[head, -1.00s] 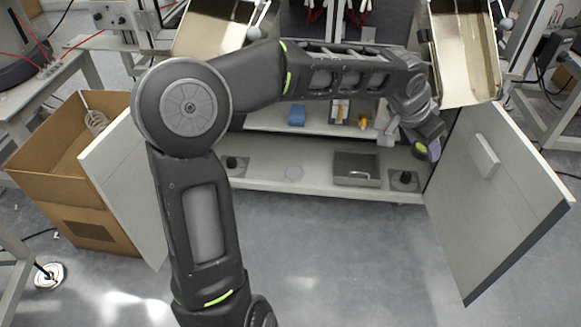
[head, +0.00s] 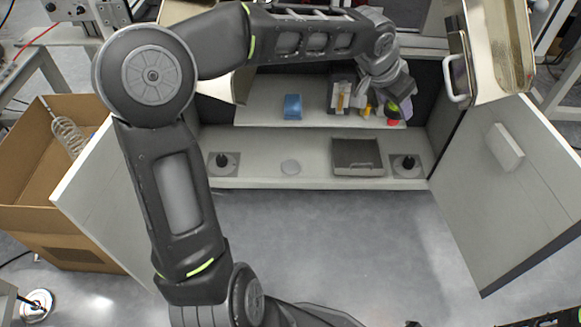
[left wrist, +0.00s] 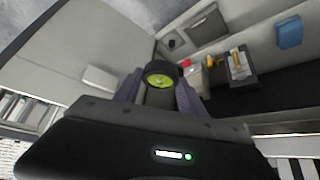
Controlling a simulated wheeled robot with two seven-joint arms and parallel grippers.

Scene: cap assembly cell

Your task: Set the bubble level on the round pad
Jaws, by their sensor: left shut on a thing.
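The bubble level (left wrist: 160,81) is a round yellow-green disc with a dark rim, seen in the left wrist view between my left gripper's (left wrist: 158,92) purple fingers, which are shut on it. In the head view my left gripper (head: 396,108) is at the right end of the cabinet's upper shelf, above the lower shelf; the level is hard to make out there. My right gripper does not show.
The upper shelf holds a blue block (head: 292,106) and small items. Open doors (head: 505,190) flank the cabinet.

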